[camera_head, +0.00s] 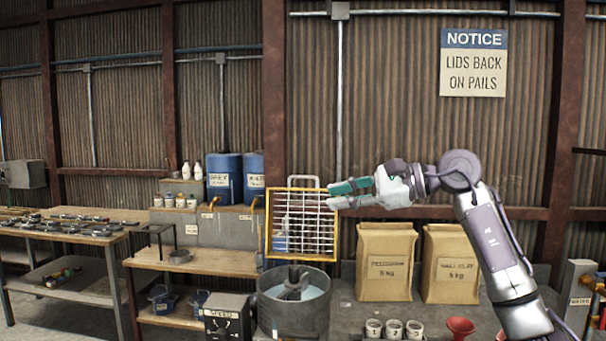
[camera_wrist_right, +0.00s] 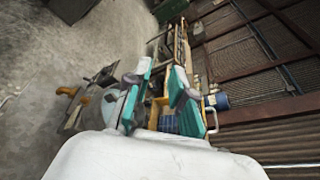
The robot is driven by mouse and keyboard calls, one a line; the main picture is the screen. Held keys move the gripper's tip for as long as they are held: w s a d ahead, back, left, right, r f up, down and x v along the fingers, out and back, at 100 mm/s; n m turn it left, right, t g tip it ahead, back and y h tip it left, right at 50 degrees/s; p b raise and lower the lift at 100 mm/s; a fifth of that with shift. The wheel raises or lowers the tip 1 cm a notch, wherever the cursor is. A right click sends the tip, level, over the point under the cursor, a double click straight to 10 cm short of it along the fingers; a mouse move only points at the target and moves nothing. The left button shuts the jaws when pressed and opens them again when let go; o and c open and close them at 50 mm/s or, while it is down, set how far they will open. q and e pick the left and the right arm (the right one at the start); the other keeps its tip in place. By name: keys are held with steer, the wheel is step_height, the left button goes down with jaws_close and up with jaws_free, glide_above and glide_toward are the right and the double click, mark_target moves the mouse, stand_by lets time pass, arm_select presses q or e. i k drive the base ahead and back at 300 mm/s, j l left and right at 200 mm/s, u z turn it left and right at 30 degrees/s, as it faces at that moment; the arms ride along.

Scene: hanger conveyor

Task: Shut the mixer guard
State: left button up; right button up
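The mixer guard (camera_head: 301,256), a wire grid in a yellow frame with a grey handle on top, stands upright above the back of the mixer bowl (camera_head: 280,315). The grey round bowl is uncovered and has a dark paddle in it. My right gripper (camera_head: 332,195) is at the guard's upper right edge, its teal fingers apart, one above the other. In the right wrist view, my right gripper (camera_wrist_right: 161,69) is open, with yellow framing beyond and between the fingers. I cannot tell whether a finger touches the guard. My left gripper is not in view.
Two paper sacks (camera_head: 385,262) (camera_head: 450,264) stand right of the mixer, behind white cups (camera_head: 393,328) and a red funnel (camera_head: 460,326). Blue drums (camera_head: 224,178) stand behind left. A control box (camera_head: 227,318) is left of the bowl. A tool table (camera_head: 60,238) is far left.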

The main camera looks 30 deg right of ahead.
mark_target(268, 254)
steer(key=i+l, duration=0.95)
